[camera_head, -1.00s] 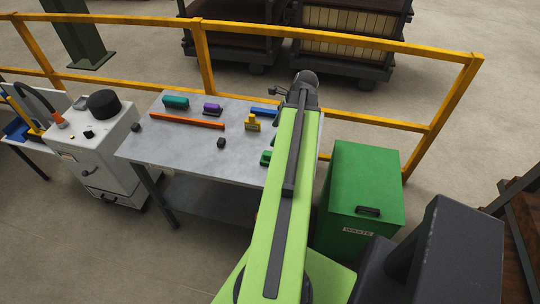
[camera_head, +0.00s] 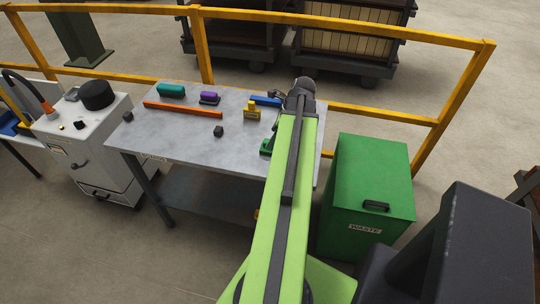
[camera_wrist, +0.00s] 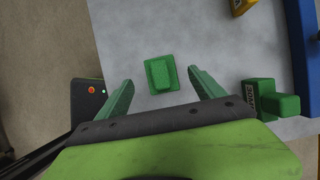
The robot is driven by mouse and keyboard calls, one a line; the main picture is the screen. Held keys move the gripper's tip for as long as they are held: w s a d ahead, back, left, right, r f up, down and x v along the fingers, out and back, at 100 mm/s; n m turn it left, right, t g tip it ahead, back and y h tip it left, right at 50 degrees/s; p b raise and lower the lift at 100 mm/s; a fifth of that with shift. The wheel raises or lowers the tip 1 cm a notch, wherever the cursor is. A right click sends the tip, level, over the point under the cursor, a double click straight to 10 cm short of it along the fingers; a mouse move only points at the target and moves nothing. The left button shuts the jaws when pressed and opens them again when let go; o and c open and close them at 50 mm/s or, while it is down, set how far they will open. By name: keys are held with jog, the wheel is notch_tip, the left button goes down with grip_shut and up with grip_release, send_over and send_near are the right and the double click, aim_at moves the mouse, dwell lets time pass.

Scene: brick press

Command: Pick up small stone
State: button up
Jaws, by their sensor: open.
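A small green block (camera_wrist: 161,75) with a raised, lighter top lies on the grey table (camera_head: 180,150). No label says which thing is the small stone; this block lies below and between my fingertips. My gripper (camera_wrist: 160,78) is open and empty, one green finger on each side of the block, with gaps on both sides.
A labelled green piece (camera_wrist: 262,98) lies right of my gripper. A yellow piece (camera_head: 252,110), a blue bar (camera_head: 265,100), an orange bar (camera_head: 183,109), and purple (camera_head: 209,98) and teal (camera_head: 171,90) blocks are on the table. A green waste bin (camera_head: 365,190) stands right; a yellow railing (camera_head: 400,50) runs behind.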

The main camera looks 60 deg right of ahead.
jog(key=shift+f, duration=0.1)
jog(key=b+x, duration=0.5)
jog(key=shift+s+d+f, duration=0.1)
jog(key=shift+s+f, duration=0.05)
jog(key=shift+f, duration=0.15)
jog(key=shift+r, duration=0.15)
grip_shut()
jog(key=shift+r+p, duration=0.6)
jog(key=shift+p, duration=0.15)
notch_tip(320, 180, up, 4)
jog(key=p, duration=0.4)
jog(key=s+d+r+p, duration=0.3)
jog(key=s+r+p, duration=0.2)
jog(key=s, duration=0.6)
jog(key=shift+r+p, duration=0.4)
